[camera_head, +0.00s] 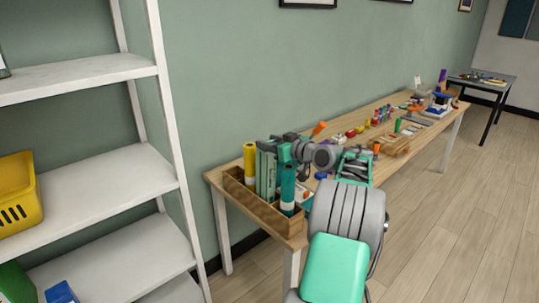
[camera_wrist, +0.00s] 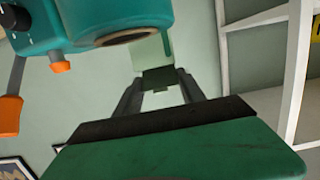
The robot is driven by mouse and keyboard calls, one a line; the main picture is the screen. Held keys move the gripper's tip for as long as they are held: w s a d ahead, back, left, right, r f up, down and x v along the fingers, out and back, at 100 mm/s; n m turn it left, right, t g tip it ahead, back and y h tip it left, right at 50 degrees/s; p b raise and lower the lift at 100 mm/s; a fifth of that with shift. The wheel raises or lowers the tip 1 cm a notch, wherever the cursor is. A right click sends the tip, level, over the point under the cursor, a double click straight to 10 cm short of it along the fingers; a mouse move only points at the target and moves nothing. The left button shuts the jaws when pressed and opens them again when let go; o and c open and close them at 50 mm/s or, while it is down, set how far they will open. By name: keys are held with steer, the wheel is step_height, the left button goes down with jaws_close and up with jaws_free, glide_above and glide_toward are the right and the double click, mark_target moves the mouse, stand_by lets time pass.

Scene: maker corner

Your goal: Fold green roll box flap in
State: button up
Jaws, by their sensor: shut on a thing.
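The green roll box (camera_head: 265,172) stands upright at the near end of the workbench, in a low wooden tray (camera_head: 262,210). My gripper (camera_head: 280,145) is at its top, but its tips are too small to make out in the head view. In the wrist view my gripper (camera_wrist: 160,76) has its two fingers converging on a small dark green piece (camera_wrist: 158,80), which looks like the box's flap. A pale green panel (camera_wrist: 152,47) shows beyond the tips. The fold of the flap is not clear.
A yellow roll (camera_head: 250,163) and a teal roll (camera_head: 287,180) stand close on either side of the box. A teal body with orange parts (camera_wrist: 90,25) is close to the fingers. A white shelf (camera_head: 100,75) stands left. Floor is free at right.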

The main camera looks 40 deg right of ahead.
steer(key=f+t+b, duration=0.1)
steer(key=b, duration=0.2)
steer(key=shift+s+f, duration=0.1)
steer(key=shift+f, duration=0.2)
steer(key=shift+s+r+t+b, duration=0.1)
steer(key=shift+r+t+b, duration=0.25)
steer(key=shift+t, duration=0.05)
steer(key=o, duration=1.4)
steer(key=s+b, duration=0.1)
steer(key=s, duration=0.6)
steer(key=shift+s+r, duration=0.1)
steer(key=shift+s, duration=0.25)
steer(key=shift+d, duration=0.1)
